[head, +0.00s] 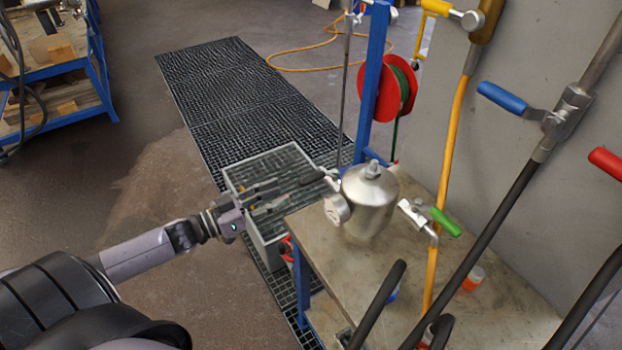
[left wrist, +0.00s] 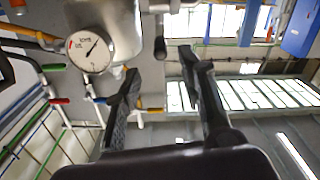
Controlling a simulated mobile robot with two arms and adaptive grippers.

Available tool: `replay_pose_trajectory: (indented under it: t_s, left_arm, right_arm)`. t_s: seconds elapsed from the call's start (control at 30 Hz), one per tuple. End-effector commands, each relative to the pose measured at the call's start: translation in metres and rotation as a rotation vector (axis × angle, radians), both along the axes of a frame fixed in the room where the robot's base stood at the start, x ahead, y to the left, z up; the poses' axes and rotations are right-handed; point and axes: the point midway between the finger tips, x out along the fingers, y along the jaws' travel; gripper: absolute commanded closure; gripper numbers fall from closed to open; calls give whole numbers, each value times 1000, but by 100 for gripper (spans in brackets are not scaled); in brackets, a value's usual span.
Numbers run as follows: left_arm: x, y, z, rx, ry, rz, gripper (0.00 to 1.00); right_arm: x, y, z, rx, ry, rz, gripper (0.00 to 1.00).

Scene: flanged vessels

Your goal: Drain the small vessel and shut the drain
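The small vessel (head: 372,205) is a shiny metal body with a domed lid, standing on the bench. Its round gauge (head: 337,208) faces left in the head view and shows its dial in the left wrist view (left wrist: 90,51). My left gripper (head: 284,194) is left of the vessel, level with this part. Its fingers (left wrist: 160,66) are apart, with a small dark knob (left wrist: 160,48) showing beyond them in the wrist view. I cannot tell whether they touch anything. My right gripper is out of view.
A grey open bin (head: 295,153) stands on the floor grating (head: 225,95) below my left gripper. A green-handled valve (head: 445,221) is right of the vessel. Hoses and blue- and red-handled valves crowd the right. A blue post (head: 373,70) rises behind the vessel.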

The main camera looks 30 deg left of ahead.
Motion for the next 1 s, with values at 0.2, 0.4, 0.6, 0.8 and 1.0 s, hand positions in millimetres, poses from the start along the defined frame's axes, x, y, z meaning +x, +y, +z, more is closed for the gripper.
replay_pose_trajectory:
  t_s: [0.2,0.4,0.6,0.8,1.0]
  left_arm:
    - [38,-21,2,0,-4,1,63]
    - [67,-39,2,0,-2,1,63]
    - [85,-50,0,-1,1,1,63]
    - [90,-53,-1,1,2,2,63]
    - [89,-53,-1,1,2,1,64]
  right_arm:
    - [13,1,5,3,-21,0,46]
    - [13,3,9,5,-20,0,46]
    - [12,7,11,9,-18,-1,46]
    - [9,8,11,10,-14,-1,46]
    - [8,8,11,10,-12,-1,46]
